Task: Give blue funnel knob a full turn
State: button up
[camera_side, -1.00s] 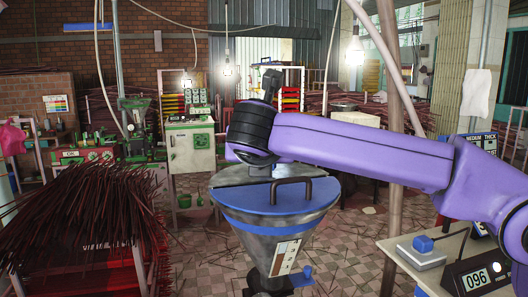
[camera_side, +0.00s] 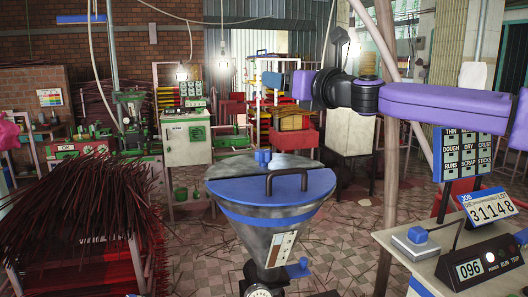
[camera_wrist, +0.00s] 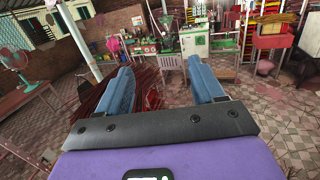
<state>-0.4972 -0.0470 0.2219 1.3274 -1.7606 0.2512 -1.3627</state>
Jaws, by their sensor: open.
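The metal funnel (camera_side: 262,238) stands at the centre of the side view, with a blue lid half (camera_side: 275,193) and a dark handle. A small blue knob (camera_side: 263,158) stands on the top of the funnel behind the handle. A second small blue piece (camera_side: 298,268) sticks out low on the funnel's right side. My gripper (camera_side: 272,80) is raised above and behind the funnel, apart from it. In the wrist view my gripper (camera_wrist: 161,82) is open, with nothing between its two blue fingers. The funnel is out of the wrist view.
A bundle of dark sticks (camera_side: 70,205) fills the left front. A bench (camera_side: 410,268) at the right holds a blue button box (camera_side: 418,241), a counter display (camera_side: 482,268) and a label board (camera_side: 462,155). A pole (camera_side: 388,190) rises right of the funnel. Green machines stand behind.

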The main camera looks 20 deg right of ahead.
aim_at(265, 151)
jog(key=s+d+f+n+g+y, duration=0.1)
jog(key=s+d+f+g, duration=0.1)
jog(key=f, duration=0.1)
jog(key=s+d+f+n+g+y, duration=0.1)
jog(key=s+d+f+n+g, duration=0.1)
jog(key=d+f+g, duration=0.1)
jog(key=s+d+f+n+g+y, duration=0.1)
jog(key=s+d+f+n+g, duration=0.1)
jog(key=f, duration=0.2)
jog(key=shift+s+d+g, duration=0.15)
jog(key=shift+d+g, duration=0.05)
jog(key=shift+g, duration=0.2)
jog(key=shift+y, duration=0.3)
jog(key=x, duration=1.7)
jog(key=shift+a+f, duration=0.1)
jog(key=c, duration=1)
jog(key=shift+o, duration=0.2)
jog(key=shift+a+m+t+h, duration=0.1)
jog(key=shift+m+t+h, duration=0.6)
jog(key=shift+m+h, duration=0.4)
jog(key=shift+h, duration=0.3)
jog(key=shift+m+t+h, duration=0.3)
jog(key=shift+m, duration=0.1)
